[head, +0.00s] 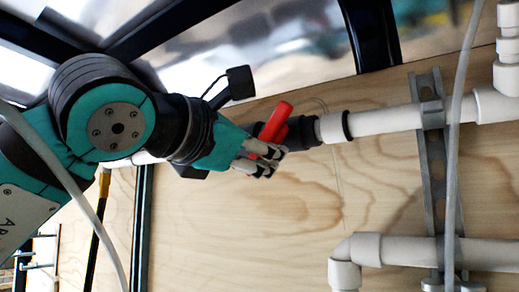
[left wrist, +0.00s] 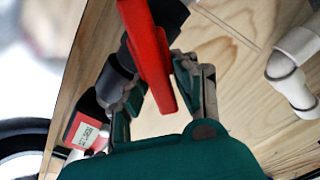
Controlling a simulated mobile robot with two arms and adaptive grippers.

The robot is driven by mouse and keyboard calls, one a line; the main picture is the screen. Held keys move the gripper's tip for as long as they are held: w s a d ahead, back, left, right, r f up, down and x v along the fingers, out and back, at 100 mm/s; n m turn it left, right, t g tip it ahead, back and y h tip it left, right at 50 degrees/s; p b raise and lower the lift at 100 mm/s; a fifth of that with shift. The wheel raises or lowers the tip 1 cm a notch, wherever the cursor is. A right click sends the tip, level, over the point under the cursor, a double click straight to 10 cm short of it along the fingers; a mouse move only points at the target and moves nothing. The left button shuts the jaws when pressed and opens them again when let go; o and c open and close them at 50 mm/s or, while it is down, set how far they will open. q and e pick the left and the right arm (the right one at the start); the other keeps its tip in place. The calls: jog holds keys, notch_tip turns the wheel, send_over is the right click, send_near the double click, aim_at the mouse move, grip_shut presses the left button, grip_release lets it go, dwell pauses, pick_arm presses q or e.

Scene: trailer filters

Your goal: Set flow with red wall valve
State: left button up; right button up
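The red wall valve handle (head: 275,127) sits on a dark valve body (head: 301,133) in line with a white pipe in the head view. My left gripper (head: 262,163) is at the handle, its fingers around the handle's lower end. In the left wrist view, the red handle (left wrist: 150,55) runs down between the two fingers of my left gripper (left wrist: 160,88). The fingers stand apart, with a narrow gap on the left side of the handle; contact on the right side cannot be told. My right gripper is not in view.
White pipes (head: 384,120) run across the plywood wall (head: 290,205), held by a metal strut (head: 432,180). A lower pipe elbow (head: 358,249) is at the right. A red piece with a label (left wrist: 85,130) is left of the fingers. The wall below the valve is bare.

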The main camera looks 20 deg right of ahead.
pick_arm(q)
grip_shut()
